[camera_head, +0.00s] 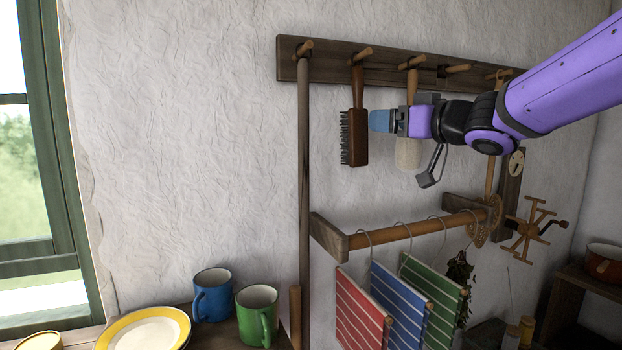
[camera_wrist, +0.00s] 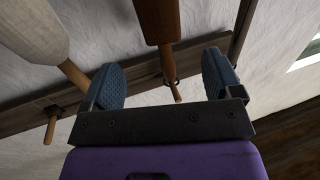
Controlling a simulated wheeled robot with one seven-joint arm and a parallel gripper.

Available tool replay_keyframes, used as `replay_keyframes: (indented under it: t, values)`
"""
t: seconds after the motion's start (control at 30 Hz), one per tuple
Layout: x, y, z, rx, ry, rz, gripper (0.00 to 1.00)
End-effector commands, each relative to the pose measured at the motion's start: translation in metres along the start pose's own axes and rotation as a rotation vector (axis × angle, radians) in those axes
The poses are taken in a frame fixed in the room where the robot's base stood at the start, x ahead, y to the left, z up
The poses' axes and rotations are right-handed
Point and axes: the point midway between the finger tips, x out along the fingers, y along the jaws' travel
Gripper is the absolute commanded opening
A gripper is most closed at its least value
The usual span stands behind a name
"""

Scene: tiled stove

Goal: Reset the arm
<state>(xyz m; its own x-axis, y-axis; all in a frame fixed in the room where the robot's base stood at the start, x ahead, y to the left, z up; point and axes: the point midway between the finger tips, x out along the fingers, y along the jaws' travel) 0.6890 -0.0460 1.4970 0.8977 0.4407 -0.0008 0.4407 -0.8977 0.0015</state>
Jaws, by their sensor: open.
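My gripper (camera_head: 382,121) is at the wall in the head view, beside the brush (camera_head: 358,138) and in front of a pale, wooden-handled tool (camera_head: 408,152). In the wrist view my gripper (camera_wrist: 164,82) has its two blue fingers wide apart with nothing held between them. The brush handle (camera_wrist: 158,20) shows beyond the gap there, hanging at a peg. The pale tool (camera_wrist: 35,38) is at the upper left of that view. I cannot tell whether a finger touches the brush.
A peg rail (camera_head: 335,68) runs along the wall, with a long pole (camera_head: 304,180) at its left end. Below, a wooden bar (camera_head: 400,233) carries striped cloths (camera_head: 362,312). Blue (camera_head: 212,297) and green (camera_head: 257,316) mugs and a plate (camera_head: 144,330) stand at lower left. Bare wall lies left.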

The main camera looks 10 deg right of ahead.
Motion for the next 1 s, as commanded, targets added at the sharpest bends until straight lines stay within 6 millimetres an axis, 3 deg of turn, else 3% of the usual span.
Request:
replay_keyframes:
  t: [0.13,0.27,0.5,0.67,0.8,1.0]
  values:
    - [-0.009,0.006,0.001,-0.008,-0.013,0.084,0.85]
    - [-0.032,0.017,0.009,-0.014,-0.07,0.255,0.85]
    - [-0.098,0.021,0.055,0.035,-0.331,0.535,0.85]
    - [-0.148,-0.001,0.1,0.102,-0.577,0.6,0.85]
    - [-0.19,-0.035,0.139,0.17,-0.802,0.567,0.85]
    - [-0.23,-0.079,0.172,0.236,-1.022,0.456,0.85]
